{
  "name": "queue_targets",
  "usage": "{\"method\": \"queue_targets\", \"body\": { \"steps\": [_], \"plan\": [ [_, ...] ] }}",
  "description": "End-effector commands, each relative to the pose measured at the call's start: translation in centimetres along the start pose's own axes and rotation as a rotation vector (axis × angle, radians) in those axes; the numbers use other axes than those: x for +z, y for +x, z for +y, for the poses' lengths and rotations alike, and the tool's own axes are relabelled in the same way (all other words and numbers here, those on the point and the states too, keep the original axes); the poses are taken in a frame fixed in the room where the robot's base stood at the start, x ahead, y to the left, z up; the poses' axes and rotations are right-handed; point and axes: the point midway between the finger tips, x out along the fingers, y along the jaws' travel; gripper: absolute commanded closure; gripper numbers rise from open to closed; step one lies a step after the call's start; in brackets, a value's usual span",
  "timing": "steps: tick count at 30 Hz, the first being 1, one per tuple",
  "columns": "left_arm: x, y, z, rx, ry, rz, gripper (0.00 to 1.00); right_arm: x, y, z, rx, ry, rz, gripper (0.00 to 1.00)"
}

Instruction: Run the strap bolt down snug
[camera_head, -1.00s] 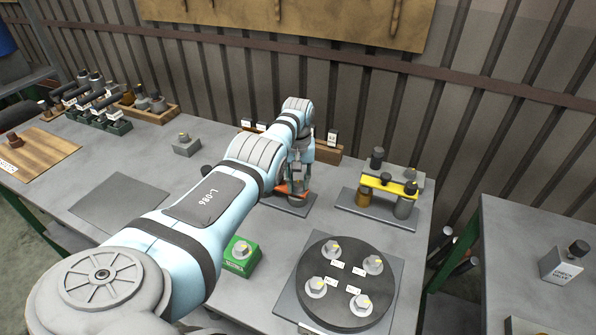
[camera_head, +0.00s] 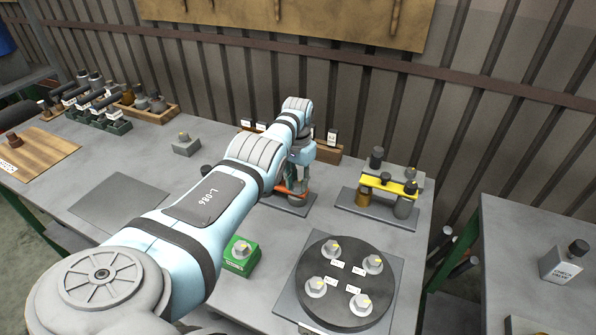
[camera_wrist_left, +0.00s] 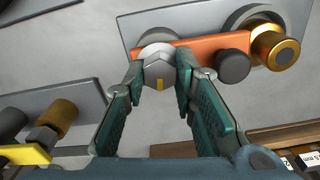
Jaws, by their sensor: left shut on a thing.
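The strap bolt (camera_wrist_left: 159,72) has a grey hex head with a yellow mark, at one end of the orange strap (camera_wrist_left: 205,48). My left gripper (camera_wrist_left: 160,78) is shut on the hex head, one finger on each side. In the head view my left gripper (camera_head: 299,184) points down over the orange strap (camera_head: 281,191) on its grey base plate (camera_head: 290,208). A dark knob (camera_wrist_left: 233,66) and a brass-coloured cylinder (camera_wrist_left: 280,50) are toward the strap's other end. The bolt's shank and seat are hidden. My right gripper is not in view.
A similar fixture with a yellow strap (camera_head: 389,186) stands to the right. A dark round plate (camera_head: 346,283) with several hex bolts is in front. A green block (camera_head: 241,262) with a bolt stands close to my left arm. A wooden rack (camera_head: 328,153) is behind.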

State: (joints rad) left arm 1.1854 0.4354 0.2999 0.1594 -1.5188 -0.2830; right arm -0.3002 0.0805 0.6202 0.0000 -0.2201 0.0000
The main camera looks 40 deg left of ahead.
Motion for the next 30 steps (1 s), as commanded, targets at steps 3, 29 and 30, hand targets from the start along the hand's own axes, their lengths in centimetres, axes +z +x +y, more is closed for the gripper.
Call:
{"method": "queue_targets", "body": {
  "steps": [3, 29, 30],
  "plan": [
    [0.0, 0.0, 0.0, 0.000, 0.002, 0.000, 1.00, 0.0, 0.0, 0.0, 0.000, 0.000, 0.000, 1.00],
    [-0.1, -3.0, -0.1, -0.002, 0.001, 0.005, 0.55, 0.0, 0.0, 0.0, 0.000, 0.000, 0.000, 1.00],
    [-0.2, -4.2, 0.0, -0.001, 0.001, 0.007, 0.55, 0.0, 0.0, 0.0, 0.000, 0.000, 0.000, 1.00]
  ]
}}
